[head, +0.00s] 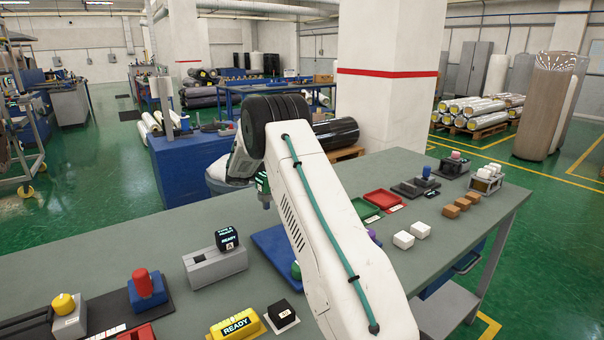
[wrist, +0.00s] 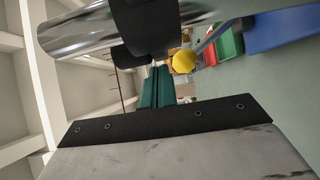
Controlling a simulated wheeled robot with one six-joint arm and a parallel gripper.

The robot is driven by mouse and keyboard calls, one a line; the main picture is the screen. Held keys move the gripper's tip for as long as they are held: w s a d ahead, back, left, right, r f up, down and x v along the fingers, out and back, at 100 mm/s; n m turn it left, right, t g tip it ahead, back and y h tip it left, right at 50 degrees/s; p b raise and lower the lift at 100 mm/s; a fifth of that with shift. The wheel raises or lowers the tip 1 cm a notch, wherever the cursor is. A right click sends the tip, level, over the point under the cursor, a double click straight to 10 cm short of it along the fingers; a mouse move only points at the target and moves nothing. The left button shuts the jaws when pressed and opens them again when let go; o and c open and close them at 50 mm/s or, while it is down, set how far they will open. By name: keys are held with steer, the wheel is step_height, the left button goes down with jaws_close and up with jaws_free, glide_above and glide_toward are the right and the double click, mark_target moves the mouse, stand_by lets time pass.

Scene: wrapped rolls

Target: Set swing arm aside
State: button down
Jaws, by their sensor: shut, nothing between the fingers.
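My gripper (head: 265,203) shows only in part in the head view, left of my white arm and above the bench near the blue mat (head: 268,244). In the wrist view my gripper (wrist: 156,78) has its dark green fingers together, with nothing visible between them. A yellow ball on a grey rod (wrist: 207,44) shows just beside the fingers in the wrist view; it may be the swing arm, but I cannot tell for sure. In the head view my arm hides that area. Whether the fingers touch the ball is unclear.
The grey bench (head: 170,240) carries a grey block with a dark cube (head: 227,238), a red knob (head: 142,282), a yellow READY block (head: 236,326), white blocks (head: 403,240), a red tray (head: 383,198) and a green tray (head: 365,208).

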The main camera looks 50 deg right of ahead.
steer(key=v, duration=0.7)
steer(key=shift+w+a, duration=0.2)
